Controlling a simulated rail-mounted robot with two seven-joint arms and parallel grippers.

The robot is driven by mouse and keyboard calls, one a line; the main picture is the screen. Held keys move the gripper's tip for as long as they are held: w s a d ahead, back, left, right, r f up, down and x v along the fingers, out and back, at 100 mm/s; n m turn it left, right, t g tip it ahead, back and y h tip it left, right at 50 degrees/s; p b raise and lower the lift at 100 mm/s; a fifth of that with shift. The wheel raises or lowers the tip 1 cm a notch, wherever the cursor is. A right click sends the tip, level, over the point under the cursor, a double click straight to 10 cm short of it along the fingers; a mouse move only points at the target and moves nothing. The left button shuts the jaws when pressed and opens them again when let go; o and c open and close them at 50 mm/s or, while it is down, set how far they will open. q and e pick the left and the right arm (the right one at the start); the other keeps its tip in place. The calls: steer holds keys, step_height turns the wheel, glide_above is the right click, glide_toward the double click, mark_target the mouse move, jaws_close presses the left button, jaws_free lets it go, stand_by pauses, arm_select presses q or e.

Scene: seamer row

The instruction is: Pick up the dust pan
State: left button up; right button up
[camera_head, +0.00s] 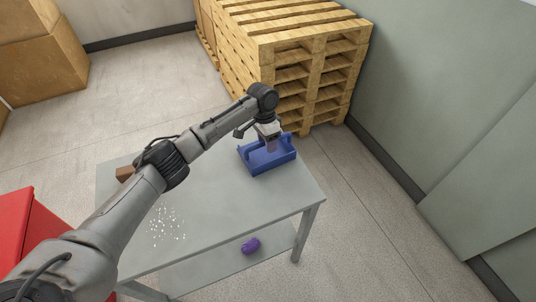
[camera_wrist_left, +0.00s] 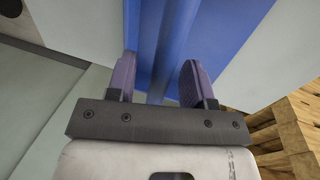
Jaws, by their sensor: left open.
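The blue dust pan (camera_head: 275,164) lies near the far right corner of the grey table's top. My left gripper (camera_head: 271,148) is right over it, pointing down, with its fingers partly in front of the pan. In the left wrist view, the two purple-grey finger pads (camera_wrist_left: 158,82) stand apart. A long blue ridge of the dust pan (camera_wrist_left: 150,35), which looks like its handle, runs between them. I cannot tell whether either pad touches it. My right gripper is not in view.
The grey table (camera_head: 225,215) has white crumbs (camera_head: 167,226) near its left side and a brown block (camera_head: 124,173) at its left edge. A purple item (camera_head: 250,245) rests on the lower shelf. Stacked wooden pallets (camera_head: 300,70) stand behind; a red object (camera_head: 38,235) is at left.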

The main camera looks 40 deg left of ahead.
arm_select(q)
steer(key=shift+c, duration=0.3)
jaws_close()
stand_by(0.3)
